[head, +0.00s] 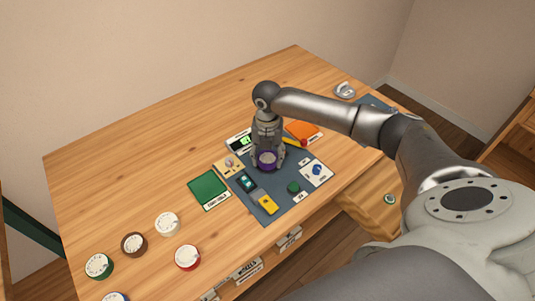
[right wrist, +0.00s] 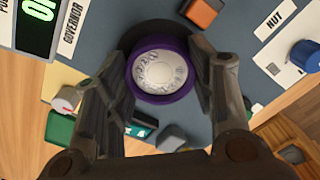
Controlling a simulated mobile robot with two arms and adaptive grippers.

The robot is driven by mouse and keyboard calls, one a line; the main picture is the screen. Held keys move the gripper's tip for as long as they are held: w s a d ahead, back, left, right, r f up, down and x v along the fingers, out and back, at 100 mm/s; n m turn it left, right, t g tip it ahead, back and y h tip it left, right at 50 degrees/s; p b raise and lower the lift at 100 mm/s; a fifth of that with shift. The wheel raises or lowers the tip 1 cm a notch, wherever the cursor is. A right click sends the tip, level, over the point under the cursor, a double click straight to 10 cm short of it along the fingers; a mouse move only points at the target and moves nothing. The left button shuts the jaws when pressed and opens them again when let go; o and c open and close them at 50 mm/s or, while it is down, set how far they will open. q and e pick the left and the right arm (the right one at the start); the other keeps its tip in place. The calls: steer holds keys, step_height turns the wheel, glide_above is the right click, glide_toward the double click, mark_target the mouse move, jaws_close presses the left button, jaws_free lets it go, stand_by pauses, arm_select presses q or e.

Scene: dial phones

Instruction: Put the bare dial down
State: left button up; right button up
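The purple-rimmed dial (right wrist: 161,71), with a pale face and a ring of marks, sits between the fingers of my right gripper (right wrist: 161,60). Both fingers appear to touch its rim on opposite sides. In the head view the same dial (head: 268,159) is low over the dark mat (head: 275,211), partly covered by the fingers of the right gripper (head: 268,152). I cannot tell whether it touches what is beneath. A dark round shape (right wrist: 150,36) shows behind the dial in the right wrist view. My left gripper is not in view.
Several dials, including a red one (head: 188,257) and a brown one (head: 134,244), lie at the table's left. A green tray (head: 208,188) adjoins the mat. A green-lit display (head: 241,141), orange pad (head: 303,131) and yellow item (head: 267,203) crowd around the gripper.

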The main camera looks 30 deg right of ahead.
mark_target(268, 159)
steer(key=o, duration=0.4)
steer(key=shift+o, duration=0.2)
steer(key=shift+r, duration=0.15)
step_height(268, 159, up, 12)
steer(key=b, duration=0.1)
steer(key=shift+r, duration=0.15)
stand_by(0.7)
